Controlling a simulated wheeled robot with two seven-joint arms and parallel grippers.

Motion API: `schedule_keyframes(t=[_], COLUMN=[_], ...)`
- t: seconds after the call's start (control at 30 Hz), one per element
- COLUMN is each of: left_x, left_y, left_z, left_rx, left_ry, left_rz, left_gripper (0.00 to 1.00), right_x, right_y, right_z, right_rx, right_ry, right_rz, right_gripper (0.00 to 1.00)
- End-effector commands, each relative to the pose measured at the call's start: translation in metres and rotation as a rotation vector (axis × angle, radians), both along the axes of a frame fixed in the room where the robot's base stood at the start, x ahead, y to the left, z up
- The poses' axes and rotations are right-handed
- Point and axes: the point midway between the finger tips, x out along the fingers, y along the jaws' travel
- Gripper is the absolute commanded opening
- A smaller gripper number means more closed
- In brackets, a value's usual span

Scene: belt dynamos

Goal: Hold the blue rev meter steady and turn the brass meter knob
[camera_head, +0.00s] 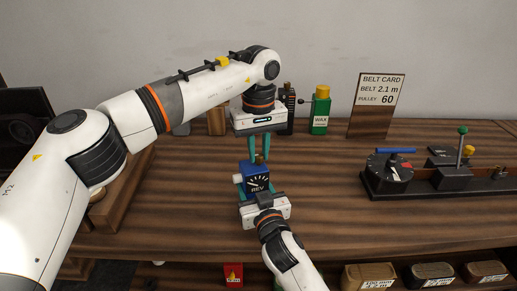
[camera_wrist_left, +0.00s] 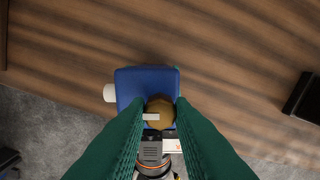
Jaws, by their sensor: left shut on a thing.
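The blue rev meter (camera_head: 258,184) is upright near the table's front edge, its dial marked "REV" facing me. It also shows from above in the left wrist view (camera_wrist_left: 132,82), with a white stub on its left side. My right gripper (camera_head: 257,193) is around it from the front, green fingers against its two sides. My left gripper (camera_head: 259,160) points down onto the meter's top. In the left wrist view, the brass meter knob (camera_wrist_left: 160,113) with a pale pointer mark sits between the left gripper's green fingers (camera_wrist_left: 160,117), which are closed on it. The knob is not clear in the head view.
A belt card (camera_head: 377,105) reading "BELT 2.1 m, PULLEY 60" stands at the back beside a green wax bottle (camera_head: 320,112). A black device (camera_head: 388,178) with a blue bar and levers is on the right. Tins (camera_head: 369,276) sit lower in front. Table between meter and device is clear.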

Motion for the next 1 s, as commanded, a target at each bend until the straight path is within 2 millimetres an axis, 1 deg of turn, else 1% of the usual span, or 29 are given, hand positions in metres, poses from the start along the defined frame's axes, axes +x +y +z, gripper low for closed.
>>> schedule_keyframes(t=[0.03,0.53,0.57,0.6,0.67,0.7,1.0], left_x=[0.0011,0.0011,0.0011,0.0011,0.0009,0.0008,0.0004], left_y=[0.0002,0.0001,0.0001,0.0001,0.0002,0.0001,0.0], left_z=[0.001,0.0012,0.0011,0.0012,0.001,0.0009,0.0027], left_rx=[-0.002,-0.002,-0.002,-0.003,-0.002,-0.002,0.0], left_ry=[-0.005,-0.005,-0.005,-0.005,-0.004,-0.004,-0.002], left_rz=[-0.007,-0.023,-0.023,-0.022,-0.022,-0.023,-0.023], left_gripper=[0.0,0.0,0.24,0.31,0.4,0.43,0.43], right_x=[-0.0007,-0.0007,-0.0007,-0.0007,-0.0007,-0.0007,-0.0005], right_y=[0.0004,0.0005,0.0005,0.0005,0.0004,0.0004,0.0002], right_z=[-0.0027,-0.0028,-0.0028,-0.0028,-0.0029,-0.0029,-0.003], right_rx=[-0.002,-0.003,-0.003,-0.003,-0.003,-0.003,-0.002], right_ry=[0.004,0.005,0.005,0.005,0.005,0.005,0.006], right_rz=[0.001,0.001,0.001,0.001,0.001,0.001,0.0], right_gripper=[0.15,0.15,0.15,0.15,0.15,0.15,0.15])
